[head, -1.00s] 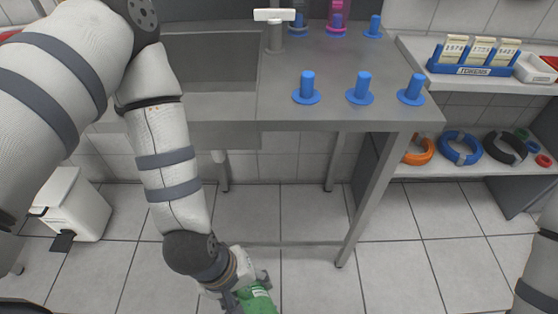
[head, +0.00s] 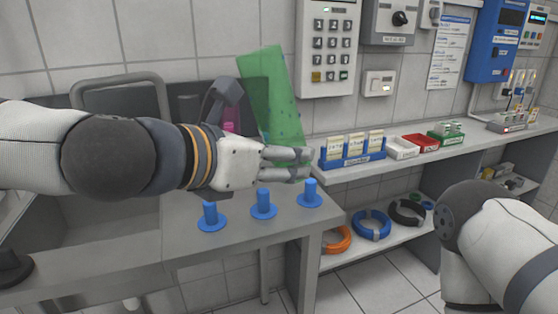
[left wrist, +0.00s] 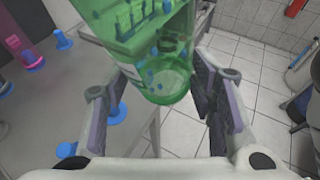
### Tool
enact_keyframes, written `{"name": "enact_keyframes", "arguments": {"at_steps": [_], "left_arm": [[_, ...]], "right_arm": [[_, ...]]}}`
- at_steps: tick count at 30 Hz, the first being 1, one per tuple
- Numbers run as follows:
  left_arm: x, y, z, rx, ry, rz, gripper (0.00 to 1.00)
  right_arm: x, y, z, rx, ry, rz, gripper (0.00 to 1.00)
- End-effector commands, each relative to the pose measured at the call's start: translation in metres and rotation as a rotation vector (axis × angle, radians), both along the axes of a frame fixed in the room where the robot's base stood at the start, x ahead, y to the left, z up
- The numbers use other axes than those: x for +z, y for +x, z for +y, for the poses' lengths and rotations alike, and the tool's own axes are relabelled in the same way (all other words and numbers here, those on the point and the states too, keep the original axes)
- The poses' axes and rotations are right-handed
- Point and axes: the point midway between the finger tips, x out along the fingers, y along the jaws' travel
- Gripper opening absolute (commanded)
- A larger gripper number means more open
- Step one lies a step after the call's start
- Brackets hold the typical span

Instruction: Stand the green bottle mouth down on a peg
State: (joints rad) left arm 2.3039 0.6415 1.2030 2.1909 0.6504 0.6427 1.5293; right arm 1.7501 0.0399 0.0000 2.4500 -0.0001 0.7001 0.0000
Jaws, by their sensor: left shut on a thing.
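My left gripper (head: 304,164) is shut on the see-through green bottle (head: 271,90). The bottle is held above the front row of blue pegs, slightly tilted, with a broad flat upper end. Its lower part is partly hidden behind the fingers, and I cannot make out its mouth. In the left wrist view the green bottle (left wrist: 140,30) sits between the fingers. Three bare blue pegs stand along the counter's front: a left one (head: 210,214), a middle one (head: 263,205) and a right one (head: 310,194). My right gripper is out of view.
A pink bottle (head: 231,120) stands at the back of the grey counter (head: 185,262), partly hidden by my left gripper. A sink (head: 105,232) lies to the left. A shelf at right carries a blue card rack (head: 352,158), a white tray (head: 401,148) and a red tray (head: 421,142).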

Motion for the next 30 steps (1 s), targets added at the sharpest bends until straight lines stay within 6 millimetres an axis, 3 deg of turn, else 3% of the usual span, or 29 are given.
{"name": "enact_keyframes", "arguments": {"at_steps": [9,26,30], "left_arm": [[-0.022,0.034,0.011,0.001,0.004,0.012,0.28],[-0.045,0.091,0.029,-0.001,0.006,0.005,0.28],[-0.059,0.1,0.032,-0.001,0.005,0.009,0.28]], "right_arm": [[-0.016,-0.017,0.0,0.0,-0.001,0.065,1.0],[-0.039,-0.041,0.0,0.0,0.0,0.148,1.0],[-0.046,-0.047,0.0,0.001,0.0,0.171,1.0]]}}
